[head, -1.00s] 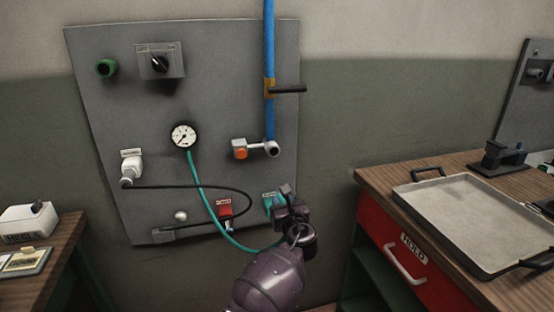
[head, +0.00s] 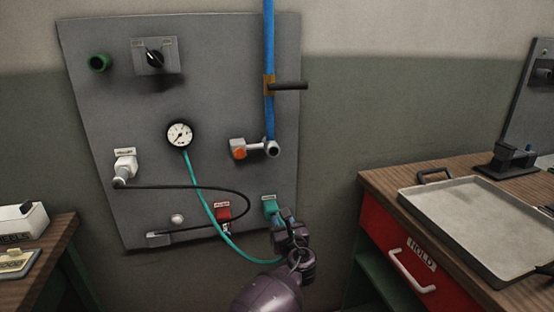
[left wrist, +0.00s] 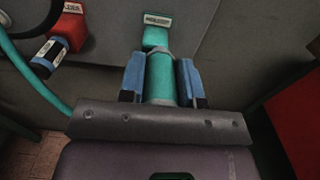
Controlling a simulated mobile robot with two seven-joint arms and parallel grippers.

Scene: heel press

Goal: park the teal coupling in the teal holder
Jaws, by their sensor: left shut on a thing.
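The teal holder (head: 269,204) is a small labelled block low on the right of the grey panel; it also shows at the top of the left wrist view (left wrist: 155,36). The teal coupling (left wrist: 160,76) is a teal cylinder between the blue fingertips of my left gripper (left wrist: 163,82), which is shut on it. Its far end lines up just below the holder in that view; I cannot tell whether they touch. In the head view my left gripper (head: 285,222) is just below and right of the holder and mostly hides the coupling. My right gripper is not in view.
A teal hose (head: 207,205) hangs from the gauge (head: 180,135) toward my left gripper. The red holder (left wrist: 71,22) with a dark-banded coupling (left wrist: 48,56) is to the left. A black cable (head: 225,190) loops nearby. A red-drawer bench (head: 385,215) with a tray (head: 480,205) stands right.

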